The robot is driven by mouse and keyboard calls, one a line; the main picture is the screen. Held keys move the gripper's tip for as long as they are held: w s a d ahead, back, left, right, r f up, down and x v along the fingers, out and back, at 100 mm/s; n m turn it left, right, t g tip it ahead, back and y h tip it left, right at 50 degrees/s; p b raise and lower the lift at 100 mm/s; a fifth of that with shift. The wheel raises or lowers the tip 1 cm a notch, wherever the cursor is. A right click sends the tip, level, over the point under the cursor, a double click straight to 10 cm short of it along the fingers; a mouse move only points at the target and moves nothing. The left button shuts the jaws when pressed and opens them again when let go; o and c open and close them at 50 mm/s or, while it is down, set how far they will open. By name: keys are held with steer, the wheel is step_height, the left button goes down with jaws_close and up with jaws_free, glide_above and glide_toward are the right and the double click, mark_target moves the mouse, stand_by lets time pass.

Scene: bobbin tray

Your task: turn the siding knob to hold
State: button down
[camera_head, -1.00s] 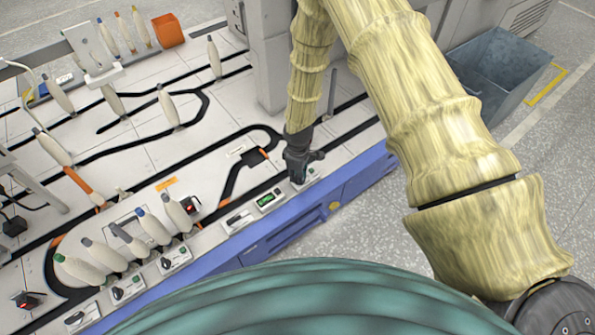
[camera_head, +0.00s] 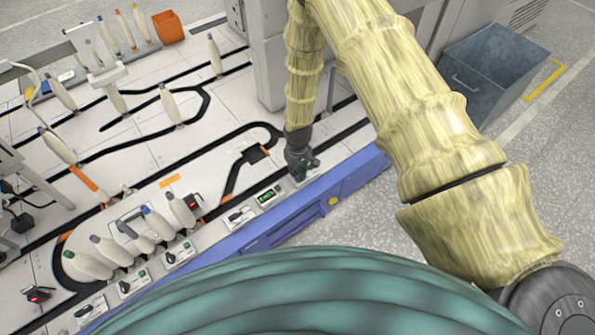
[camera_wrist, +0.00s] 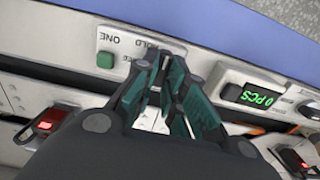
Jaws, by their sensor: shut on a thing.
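My gripper (camera_wrist: 165,85) is over a white control plate (camera_wrist: 113,43) in the wrist view. The plate has printed words, with ONE and HOLD legible and a third partly covered, and a green button (camera_wrist: 105,60). The siding knob itself is hidden between my fingers. In the head view my gripper (camera_head: 302,170) is low at the table's front edge, right of the green display, and covers most of that plate.
A counter display reading 0 PCS (camera_wrist: 252,96) sits beside the fingers. Other knob plates (camera_head: 178,254) line the front edge to the left. A grey metal bin (camera_head: 490,75) stands on the floor at right.

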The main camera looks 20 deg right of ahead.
stand_by(0.3)
steer(key=c, duration=1.5)
jaws_free()
steer(key=shift+r, duration=6)
